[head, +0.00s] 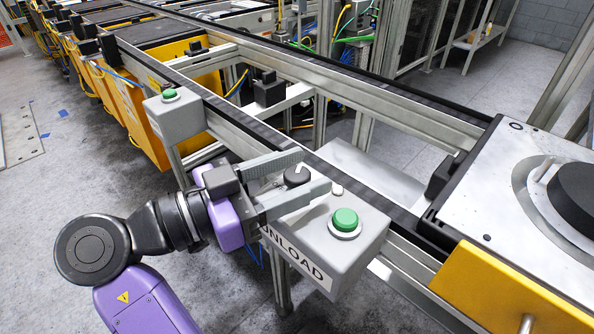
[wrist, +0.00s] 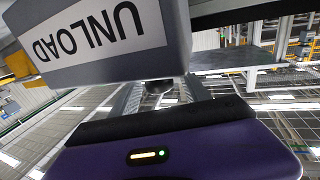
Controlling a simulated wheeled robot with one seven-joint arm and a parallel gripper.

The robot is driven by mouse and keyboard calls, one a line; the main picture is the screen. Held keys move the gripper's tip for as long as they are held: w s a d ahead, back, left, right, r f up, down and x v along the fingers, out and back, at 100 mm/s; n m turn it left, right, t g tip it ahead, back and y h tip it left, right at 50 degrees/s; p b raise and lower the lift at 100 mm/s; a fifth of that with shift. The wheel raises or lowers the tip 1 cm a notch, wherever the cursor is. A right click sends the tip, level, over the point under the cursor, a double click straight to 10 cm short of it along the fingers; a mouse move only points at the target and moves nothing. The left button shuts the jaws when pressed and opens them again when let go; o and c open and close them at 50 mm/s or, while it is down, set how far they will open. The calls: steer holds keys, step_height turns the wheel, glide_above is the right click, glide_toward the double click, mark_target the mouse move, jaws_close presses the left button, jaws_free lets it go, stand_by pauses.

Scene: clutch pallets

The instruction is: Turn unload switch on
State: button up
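The unload switch is a black rotary knob (head: 296,177) with a pale mark, on top of a grey control box (head: 345,262) labelled UNLOAD. My gripper (head: 314,171) is open above the box, with one finger on each side of the knob. In the wrist view the box (wrist: 95,75) fills the top with its label upside down. The dark knob (wrist: 158,87) shows there between the spread fingers, with a gap on both sides. The exact angle of the knob is hard to tell.
A green button (head: 345,219) and a small white button (head: 337,190) sit on the same box, close to my lower finger. A second grey box with a green button (head: 170,95) stands further left. The conveyor rail (head: 270,138) runs behind; a pallet (head: 498,185) is at right.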

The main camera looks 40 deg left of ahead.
steer(key=shift+s, duration=0.1)
steer(key=v, duration=0.7)
steer(key=shift+s+a, duration=0.15)
steer(key=shift+s, duration=0.1)
steer(key=shift+a, duration=0.1)
stand_by(0.3)
